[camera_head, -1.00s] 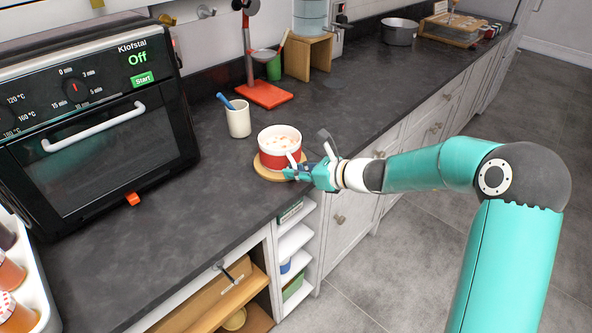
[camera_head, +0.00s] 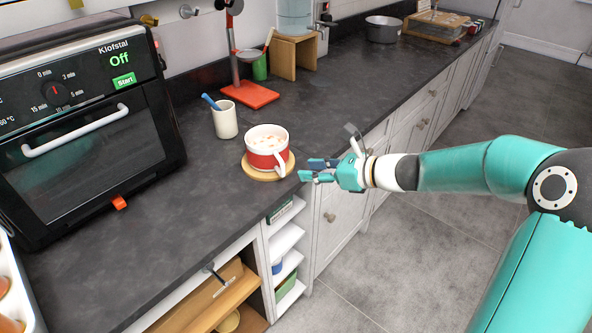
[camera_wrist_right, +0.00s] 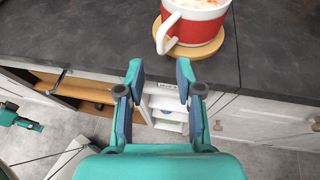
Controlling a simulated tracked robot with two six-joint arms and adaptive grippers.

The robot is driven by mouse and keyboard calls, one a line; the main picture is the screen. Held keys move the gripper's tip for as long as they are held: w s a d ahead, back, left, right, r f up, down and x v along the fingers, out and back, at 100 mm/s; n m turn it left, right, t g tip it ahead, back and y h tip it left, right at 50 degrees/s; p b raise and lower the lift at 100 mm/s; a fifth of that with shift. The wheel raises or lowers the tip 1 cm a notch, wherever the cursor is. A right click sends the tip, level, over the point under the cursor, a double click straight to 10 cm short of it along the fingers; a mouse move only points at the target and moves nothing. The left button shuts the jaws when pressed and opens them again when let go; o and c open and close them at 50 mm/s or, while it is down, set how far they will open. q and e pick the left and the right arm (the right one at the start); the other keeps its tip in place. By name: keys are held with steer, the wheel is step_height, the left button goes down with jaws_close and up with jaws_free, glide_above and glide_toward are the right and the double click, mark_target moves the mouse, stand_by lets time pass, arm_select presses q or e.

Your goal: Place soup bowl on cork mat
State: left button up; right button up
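The soup bowl (camera_head: 264,152) is red and white with a white handle and pale contents. It stands upright on the round cork mat (camera_head: 256,174) near the counter's front edge. In the right wrist view the bowl (camera_wrist_right: 190,30) and the mat (camera_wrist_right: 208,47) show at the top, with the handle toward me. My right gripper (camera_head: 309,170) is to the right of the bowl, apart from it. In the right wrist view its two fingers (camera_wrist_right: 159,80) are spread with nothing between them. My left gripper is not in the head view; a teal piece at the left of the wrist view is unclear.
A cream cup (camera_head: 225,122) with a blue-handled item stands behind the bowl. A black oven (camera_head: 90,130) is at the left. A red-based stand (camera_head: 252,96) and a wooden stand (camera_head: 296,58) are farther back.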

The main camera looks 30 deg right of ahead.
steer(key=s+a+f+n+g+h, duration=0.1)
steer(key=s+a+f+n+g, duration=0.25)
steer(key=f, duration=0.45)
steer(key=s+a+f+n+g, duration=0.3)
steer(key=s+f+n, duration=0.15)
steer(key=f, duration=0.45)
steer(key=s+a+f+n+g+h, duration=0.1)
steer(key=s+a+f+n+g, duration=0.3)
steer(key=f, duration=0.4)
steer(key=s+a+f+n+h, duration=0.1)
steer(key=s+a+f+n, duration=0.7)
steer(key=s+f+n, duration=0.3)
steer(key=n, duration=0.4)
steer(key=shift+s+n, duration=0.25)
steer(key=shift+n, duration=0.05)
steer(key=shift+w+a+g, duration=0.1)
steer(key=shift+g, duration=0.15)
